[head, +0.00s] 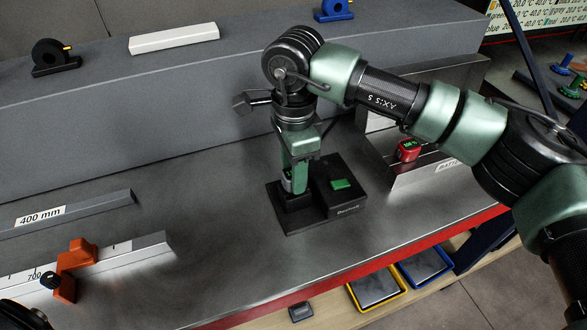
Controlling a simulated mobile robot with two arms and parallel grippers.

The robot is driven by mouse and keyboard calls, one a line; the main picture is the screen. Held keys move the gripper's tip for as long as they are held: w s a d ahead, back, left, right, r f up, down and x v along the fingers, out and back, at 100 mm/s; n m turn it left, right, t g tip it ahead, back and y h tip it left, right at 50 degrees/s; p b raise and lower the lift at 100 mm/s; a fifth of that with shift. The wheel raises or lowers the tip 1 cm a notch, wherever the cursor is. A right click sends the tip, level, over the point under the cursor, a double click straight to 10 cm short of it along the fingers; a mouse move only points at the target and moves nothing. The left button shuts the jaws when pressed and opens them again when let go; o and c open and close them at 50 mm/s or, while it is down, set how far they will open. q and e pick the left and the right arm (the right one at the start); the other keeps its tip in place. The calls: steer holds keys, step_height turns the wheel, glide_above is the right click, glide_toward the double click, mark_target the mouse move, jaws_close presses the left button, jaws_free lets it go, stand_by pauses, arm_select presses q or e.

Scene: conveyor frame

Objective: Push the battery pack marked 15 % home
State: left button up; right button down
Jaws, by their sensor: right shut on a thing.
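A black dock (315,214) with a printed name on its front and a green patch (341,184) on its raised right part stands on the grey bench. My right gripper (292,182) points straight down over the dock's left part. It is shut on a small, mostly hidden grey battery pack (287,184), upright at the dock's socket. Its marking cannot be read, and I cannot tell how deep it sits. A red pack (408,150) with a lit green display stands to the right on a metal ledge. My left gripper is not in view.
A metal bar labelled 400 mm (65,209) and a rule with an orange clamp (75,268) lie at left. The bench's red front edge (440,238) is close. Below are yellow and blue trays (428,268).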

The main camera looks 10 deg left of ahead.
steer(key=shift+f+b, duration=0.45)
steer(key=shift+f, duration=0.2)
steer(key=c, duration=0.8)
jaws_free()
steer(key=shift+o, duration=0.2)
step_height(320, 180, up, 8)
steer(key=shift+f+b, duration=0.1)
steer(key=shift+b, duration=0.7)
